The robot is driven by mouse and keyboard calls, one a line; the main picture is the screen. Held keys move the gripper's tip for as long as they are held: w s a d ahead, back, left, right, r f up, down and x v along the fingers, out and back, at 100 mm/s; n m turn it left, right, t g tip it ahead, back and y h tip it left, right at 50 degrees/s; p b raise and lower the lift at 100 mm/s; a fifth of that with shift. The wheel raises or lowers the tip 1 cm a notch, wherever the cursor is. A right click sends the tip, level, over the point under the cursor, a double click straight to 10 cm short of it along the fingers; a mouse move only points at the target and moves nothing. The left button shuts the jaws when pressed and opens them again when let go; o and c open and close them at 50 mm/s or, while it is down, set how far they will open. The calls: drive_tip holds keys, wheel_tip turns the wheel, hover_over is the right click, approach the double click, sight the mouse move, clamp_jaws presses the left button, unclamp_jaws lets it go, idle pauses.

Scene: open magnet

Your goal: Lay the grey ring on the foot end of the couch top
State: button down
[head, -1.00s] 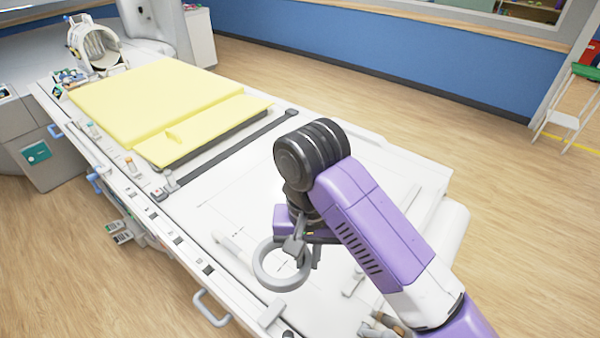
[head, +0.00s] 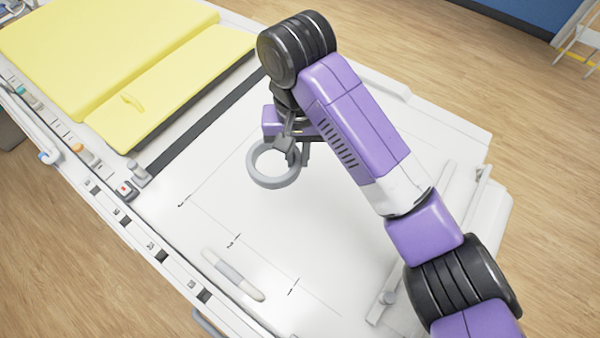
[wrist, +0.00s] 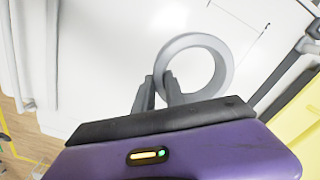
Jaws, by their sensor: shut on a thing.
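The grey ring (head: 272,183) is held by my gripper (head: 291,154) over the bare white couch top (head: 215,215), on the near side of the yellow pad. In the wrist view the ring (wrist: 226,66) has one side of its rim between the two fingers of my gripper (wrist: 161,84), with its open middle showing the white surface. The ring appears apart from the couch top, but its exact height is hard to tell. My arm hides part of the couch top to the right of the ring.
The yellow pad (head: 95,50) covers the far part of the couch, with a dark strip (head: 195,125) across its near side. A white and grey bar (head: 233,275) lies near the left edge. A rail (head: 410,250) stands at the right. White surface between them is clear.

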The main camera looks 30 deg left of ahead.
drive_tip(key=b, duration=0.7)
hover_over(298, 199)
wheel_tip(298, 199, down, 13)
drive_tip(key=shift+f, duration=2.05)
drive_tip(key=shift+f, duration=0.1)
drive_tip(key=c, duration=1.4)
unclamp_jaws()
wheel_tip(298, 199, up, 12)
drive_tip(key=p, duration=0.5)
